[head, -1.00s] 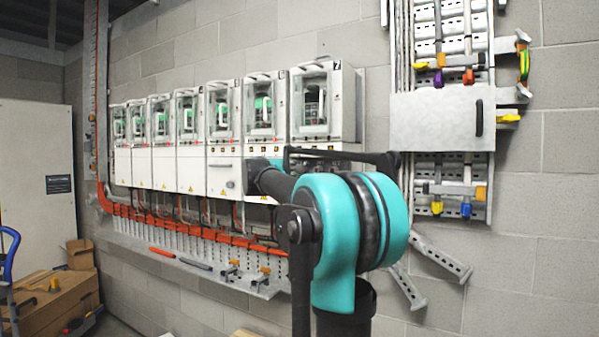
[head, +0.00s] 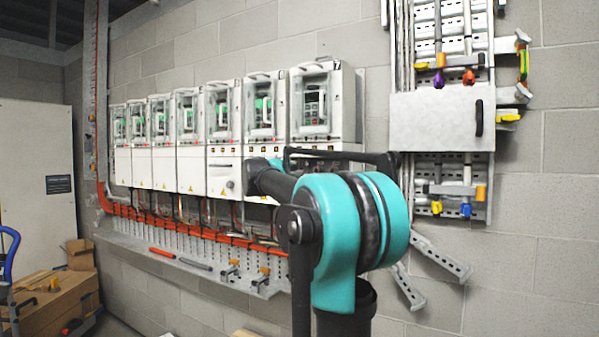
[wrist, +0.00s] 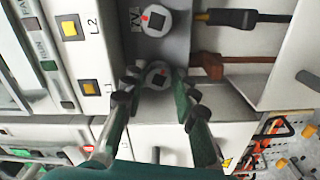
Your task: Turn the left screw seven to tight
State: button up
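In the wrist view, a black cable plug (wrist: 230,17) and a brown cable (wrist: 215,65) lie right of the screws. In the head view, a grey metal box (head: 430,120) hangs right of the drives. A tool shelf (head: 190,262) runs below the row.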

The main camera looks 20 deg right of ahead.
dwell(0.3)
jog(key=v, duration=1.2)
jog(key=s+d+f+m+g+y, duration=0.1)
jog(key=s+f+m+g+y, duration=0.35)
jog(key=f, duration=1.15)
jog(key=s+f+n+y, duration=0.15)
jog(key=s+f, duration=0.55)
jog(key=f, duration=0.9)
jog(key=s+a+f+y, duration=0.2)
jog(key=s+a+f, duration=0.2)
jog(key=s+f, duration=0.2)
jog(key=s+a+f+m+g+y, duration=0.1)
jog(key=s+a+f+y, duration=0.2)
jog(key=s+f, duration=0.3)
jog(key=s+a+f+g+y, duration=0.1)
jog(key=s+a+f+y, duration=0.2)
jog(key=f, duration=1)
jog(key=shift+s+a+f+m, duration=0.15)
jog(key=shift+s+a, duration=0.2)
jog(key=shift+s, duration=0.3)
jog(key=shift+s+a+m, duration=0.1)
jog(key=shift+s+a, duration=0.25)
jog(key=shift+s, duration=0.3)
jog(key=shift+s+a+f+m, duration=0.15)
jog(key=shift+s+a, duration=0.2)
jog(key=shift+s, duration=0.35)
